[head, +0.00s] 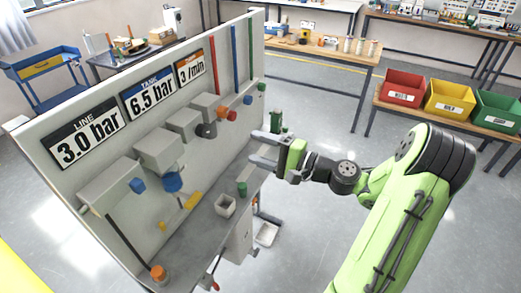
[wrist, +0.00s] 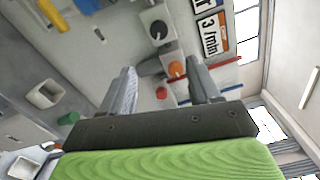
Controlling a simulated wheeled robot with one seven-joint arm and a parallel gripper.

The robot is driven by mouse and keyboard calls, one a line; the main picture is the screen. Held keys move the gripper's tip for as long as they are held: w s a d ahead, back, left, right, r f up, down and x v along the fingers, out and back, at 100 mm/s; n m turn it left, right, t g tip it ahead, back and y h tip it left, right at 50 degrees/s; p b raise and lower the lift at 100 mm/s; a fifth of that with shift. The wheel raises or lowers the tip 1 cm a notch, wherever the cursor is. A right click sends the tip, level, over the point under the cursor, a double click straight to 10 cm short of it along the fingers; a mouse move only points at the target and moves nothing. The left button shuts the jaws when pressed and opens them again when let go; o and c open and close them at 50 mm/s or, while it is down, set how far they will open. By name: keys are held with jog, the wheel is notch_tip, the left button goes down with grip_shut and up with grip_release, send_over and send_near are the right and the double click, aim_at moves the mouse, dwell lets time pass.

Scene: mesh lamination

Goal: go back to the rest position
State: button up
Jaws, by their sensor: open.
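My green arm reaches in from the right in the head view. My gripper (head: 262,149) is in front of the right part of the upright panel (head: 140,120), above the shelf at its foot. In the wrist view my gripper (wrist: 165,88) shows two grey fingers spread apart with nothing between them. Beyond the fingers are an orange-red knob (head: 232,114) and a dark knob (head: 208,130), both on grey boxes. In the wrist view the orange knob (wrist: 176,97) appears between the fingers, behind them. I cannot tell the exact gap to the panel.
A white square cup (head: 225,206) and a green cylinder (head: 242,188) stand on the shelf below my gripper. Blue knobs (head: 172,182) and a yellow handle (head: 192,200) are further left. Red, yellow and green bins (head: 403,88) stand on a bench at right. Floor between is clear.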

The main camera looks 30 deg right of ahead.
dwell(0.3)
jog(key=s+a+f+n+g+h, duration=0.2)
jog(key=s+a+n+g, duration=0.25)
jog(key=a, duration=0.25)
jog(key=s+a+f+n+g+h, duration=0.2)
jog(key=s+a+f+n+g, duration=0.1)
jog(key=a+n+g, duration=0.3)
jog(key=s+d+r+n+h, duration=0.1)
jog(key=s+r+h, duration=0.1)
jog(key=s, duration=0.6)
jog(key=s+d+r+n+t+h+b, duration=0.1)
jog(key=s+d+r+n+h, duration=0.1)
jog(key=s, duration=0.5)
jog(key=r+h, duration=0.1)
jog(key=h, duration=0.1)
jog(key=shift+s+d+r+h, duration=0.15)
jog(key=shift+s+d+h, duration=0.15)
jog(key=shift+s, duration=0.05)
jog(key=shift+t, duration=0.25)
dwell(2.5)
